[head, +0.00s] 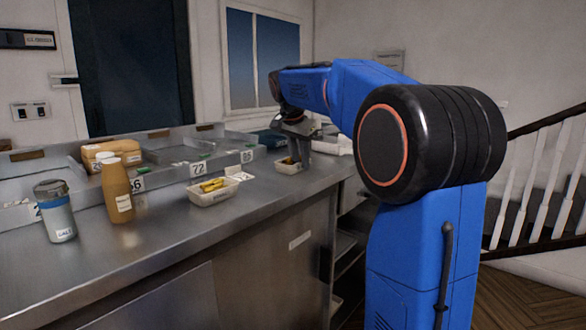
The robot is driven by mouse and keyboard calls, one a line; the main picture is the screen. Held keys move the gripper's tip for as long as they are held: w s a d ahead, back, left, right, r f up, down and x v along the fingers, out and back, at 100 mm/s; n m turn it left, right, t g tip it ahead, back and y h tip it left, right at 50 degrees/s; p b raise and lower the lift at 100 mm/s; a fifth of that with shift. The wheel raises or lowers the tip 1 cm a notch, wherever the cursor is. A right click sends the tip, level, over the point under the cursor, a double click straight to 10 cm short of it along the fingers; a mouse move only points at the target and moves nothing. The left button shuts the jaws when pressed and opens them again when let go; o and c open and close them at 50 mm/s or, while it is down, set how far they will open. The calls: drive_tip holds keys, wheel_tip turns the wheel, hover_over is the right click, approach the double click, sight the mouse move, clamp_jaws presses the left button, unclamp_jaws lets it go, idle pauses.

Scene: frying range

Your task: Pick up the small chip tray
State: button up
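Two small pale trays stand on the steel counter. One tray (286,168) is at the counter's right part, directly at my gripper (298,153); its contents are mostly hidden. The other tray (207,199) holds yellow chips (213,185) and stands further left, nearer the front edge, apart from my gripper. My gripper points down, with its fingers at or just behind the right tray. The view is too small to tell whether the fingers touch the tray or how far apart they are.
A grey shaker (58,216) and an orange-brown bottle (118,192) stand on the left of the counter. Behind are metal bins with number cards (198,168) and a bread-like pack (110,152). The front counter between bottle and chips is clear.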

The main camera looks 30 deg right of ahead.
drive_tip(key=shift+f, duration=0.25)
idle(0.3)
clamp_jaws()
idle(1.4)
